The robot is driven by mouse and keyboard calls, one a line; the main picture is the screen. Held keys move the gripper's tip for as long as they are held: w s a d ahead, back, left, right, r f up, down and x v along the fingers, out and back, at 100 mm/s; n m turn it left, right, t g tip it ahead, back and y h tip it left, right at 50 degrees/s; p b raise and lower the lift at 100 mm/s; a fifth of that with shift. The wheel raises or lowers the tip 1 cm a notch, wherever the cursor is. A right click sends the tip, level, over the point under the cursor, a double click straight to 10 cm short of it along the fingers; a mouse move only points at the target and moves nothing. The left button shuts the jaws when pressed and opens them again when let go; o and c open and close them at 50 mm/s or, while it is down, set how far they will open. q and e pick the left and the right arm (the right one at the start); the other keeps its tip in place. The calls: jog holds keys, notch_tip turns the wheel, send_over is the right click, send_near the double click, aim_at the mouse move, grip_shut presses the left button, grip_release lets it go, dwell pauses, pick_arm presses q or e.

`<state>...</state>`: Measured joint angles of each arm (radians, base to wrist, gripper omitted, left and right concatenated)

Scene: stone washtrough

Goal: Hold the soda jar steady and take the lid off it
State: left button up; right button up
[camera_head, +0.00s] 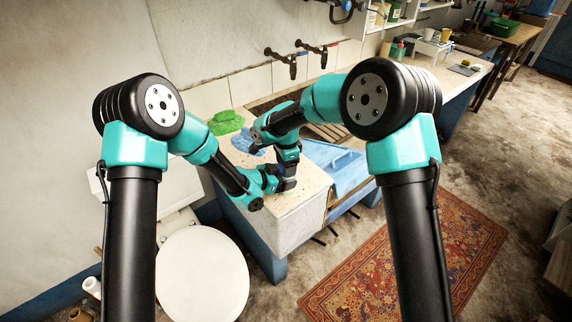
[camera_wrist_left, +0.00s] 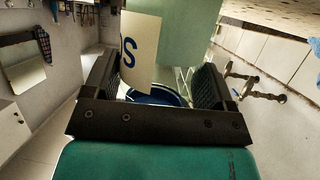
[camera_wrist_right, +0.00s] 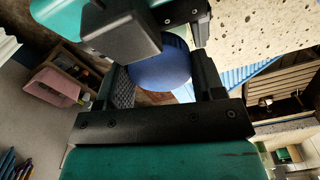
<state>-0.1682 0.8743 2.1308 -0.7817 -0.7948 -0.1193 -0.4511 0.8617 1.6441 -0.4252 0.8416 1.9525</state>
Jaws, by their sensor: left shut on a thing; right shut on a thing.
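The soda jar (camera_wrist_left: 141,52) shows in the left wrist view as clear glass with a cream label bearing dark letters. It sits between the fingers of my left gripper (camera_wrist_left: 152,82), which is shut on it. The round blue lid (camera_wrist_right: 160,70) shows in the right wrist view between the fingers of my right gripper (camera_wrist_right: 166,86), which is shut on it. In the head view my left gripper (camera_head: 278,184) and right gripper (camera_head: 288,158) meet above the trough's near corner and largely hide jar and lid. I cannot tell whether the lid touches the jar.
The speckled stone trough top (camera_head: 300,188) lies under the grippers. A blue ribbed board (camera_head: 345,170) is to the right. Two taps (camera_head: 290,62) stick out from the wall.

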jog(key=n, duration=0.5)
jog(key=shift+n, duration=0.3)
jog(key=o, duration=1)
jog(key=shift+r, duration=2.3)
jog(key=shift+c, duration=0.3)
